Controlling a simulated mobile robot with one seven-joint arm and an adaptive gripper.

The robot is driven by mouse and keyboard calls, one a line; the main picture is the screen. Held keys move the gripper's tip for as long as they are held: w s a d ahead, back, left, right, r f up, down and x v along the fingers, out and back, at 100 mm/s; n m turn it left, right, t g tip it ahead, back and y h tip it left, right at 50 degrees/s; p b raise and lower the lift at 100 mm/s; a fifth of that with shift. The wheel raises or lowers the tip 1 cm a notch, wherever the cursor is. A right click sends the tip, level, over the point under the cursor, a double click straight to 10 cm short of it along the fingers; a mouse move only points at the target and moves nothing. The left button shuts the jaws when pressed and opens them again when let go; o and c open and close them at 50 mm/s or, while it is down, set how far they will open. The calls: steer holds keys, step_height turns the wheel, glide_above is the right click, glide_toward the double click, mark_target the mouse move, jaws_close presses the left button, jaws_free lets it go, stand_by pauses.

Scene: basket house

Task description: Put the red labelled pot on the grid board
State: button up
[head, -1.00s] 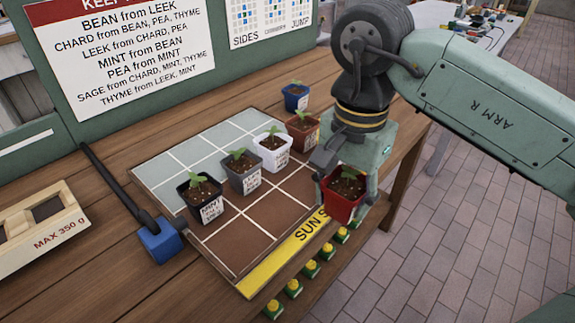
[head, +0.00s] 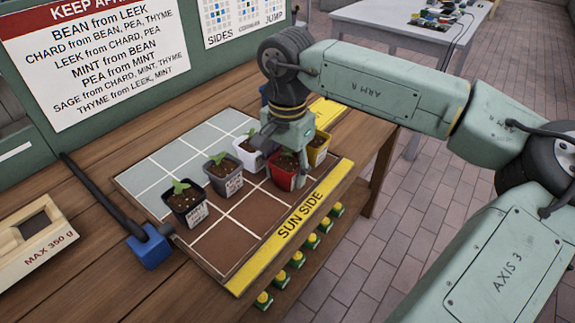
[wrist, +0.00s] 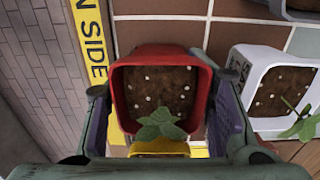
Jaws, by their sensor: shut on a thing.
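The red pot (head: 281,178) holds soil and a seedling; its red rim (wrist: 203,75) and soil show in the wrist view. My gripper (head: 288,162) is shut on it, fingers on two opposite sides. The pot is over the brown row of the grid board (head: 222,240), at its right end near the yellow SUN SIDE strip (head: 298,222). I cannot tell whether its base touches the board. A black pot (head: 186,207), a grey pot (head: 224,178) and a white pot (head: 246,156) stand in a diagonal line on the board.
A yellow pot (head: 319,150) stands close behind the red pot; its rim shows in the wrist view (wrist: 158,149). The white pot (wrist: 236,65) is close beside my gripper. A blue pot (head: 264,93) is mostly hidden. A blue block with a rod (head: 150,247) lies left of the board.

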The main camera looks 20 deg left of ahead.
mark_target(287, 159)
steer(key=shift+f, duration=0.1)
steer(key=o, duration=1.1)
steer(key=shift+f, duration=0.1)
steer(key=o, duration=0.5)
step_height(287, 159, up, 12)
steer(key=shift+r+b, duration=0.25)
steer(key=shift+b, duration=0.2)
